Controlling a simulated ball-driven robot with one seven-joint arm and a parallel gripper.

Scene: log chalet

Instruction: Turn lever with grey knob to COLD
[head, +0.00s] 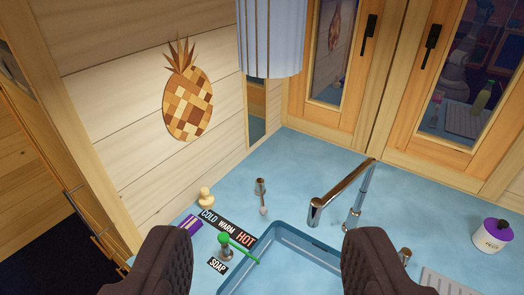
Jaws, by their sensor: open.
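The lever with the grey knob (263,211) stands on the blue counter behind the sink, left of the faucet. Its metal post (260,187) is upright, and the pale grey knob points toward me. A dark label strip (228,227) reads COLD, WARM, HOT from far left to near right. The knob is apart from the strip, to its right; I cannot tell which word it indicates. My gripper (266,238) is open, with its two dark fingers wide apart at the bottom of the view. It appears empty; the lever shows beyond the gap between the fingers.
A green-handled metal fitting (226,247) stands by the SOAP label (217,265). A wooden knob (206,197) and purple box (190,225) are left. A chrome faucet (340,190) reaches over the blue sink (290,240). A white jar (492,236) is right; a striped lampshade (272,35) hangs above.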

